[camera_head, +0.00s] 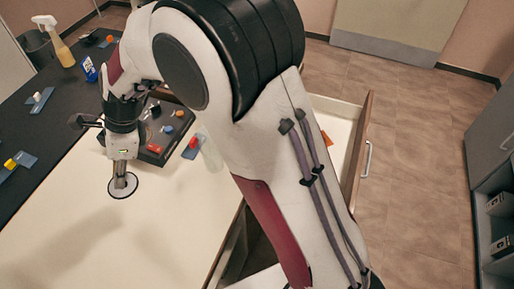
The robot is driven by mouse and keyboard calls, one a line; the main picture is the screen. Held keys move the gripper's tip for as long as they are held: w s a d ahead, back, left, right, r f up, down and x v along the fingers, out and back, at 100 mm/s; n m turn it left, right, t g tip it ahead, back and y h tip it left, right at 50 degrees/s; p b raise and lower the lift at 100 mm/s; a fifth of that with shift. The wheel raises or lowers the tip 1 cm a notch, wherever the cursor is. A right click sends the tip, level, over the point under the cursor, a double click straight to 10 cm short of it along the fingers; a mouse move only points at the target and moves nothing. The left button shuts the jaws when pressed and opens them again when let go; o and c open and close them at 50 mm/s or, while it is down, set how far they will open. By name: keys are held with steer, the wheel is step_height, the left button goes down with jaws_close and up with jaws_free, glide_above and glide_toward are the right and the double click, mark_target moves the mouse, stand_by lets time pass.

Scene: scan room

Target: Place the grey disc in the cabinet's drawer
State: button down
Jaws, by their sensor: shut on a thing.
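The grey disc (131,188) has a dark rim and is at the tips of my gripper (121,181). My gripper points down and is shut on the disc, over the cream worktop (110,245). I cannot tell whether the disc touches the worktop or is a little above it. The cabinet's drawer (362,140) stands pulled open to the right, with a wooden front, a metal handle and a pale inside. My arm crosses in front and hides much of the drawer. A small orange thing (326,138) shows inside it.
A dark tray with small coloured pieces (170,128) is behind my gripper. A spray bottle (55,40) and several small items are on the black mat at left. The front worktop is clear.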

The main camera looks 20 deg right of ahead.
steer(key=w+d+r+m+t, duration=0.1)
steer(key=w+d, duration=0.3)
steer(key=d, duration=0.5)
steer(key=w+d+r+m, duration=0.15)
steer(key=w+d, duration=0.25)
steer(key=d, duration=0.6)
steer(key=w+d+r+m+t, duration=0.1)
steer(key=w+d, duration=0.3)
steer(key=d, duration=0.5)
steer(key=s+d+f+n+g, duration=0.2)
steer(key=s+d+f+n, duration=0.1)
steer(key=s+d+f, duration=1.8)
steer(key=d+f, duration=0.2)
steer(key=d, duration=0.1)
steer(key=shift+d+n, duration=0.25)
steer(key=shift+n, duration=0.1)
steer(key=shift+f, duration=3.1)
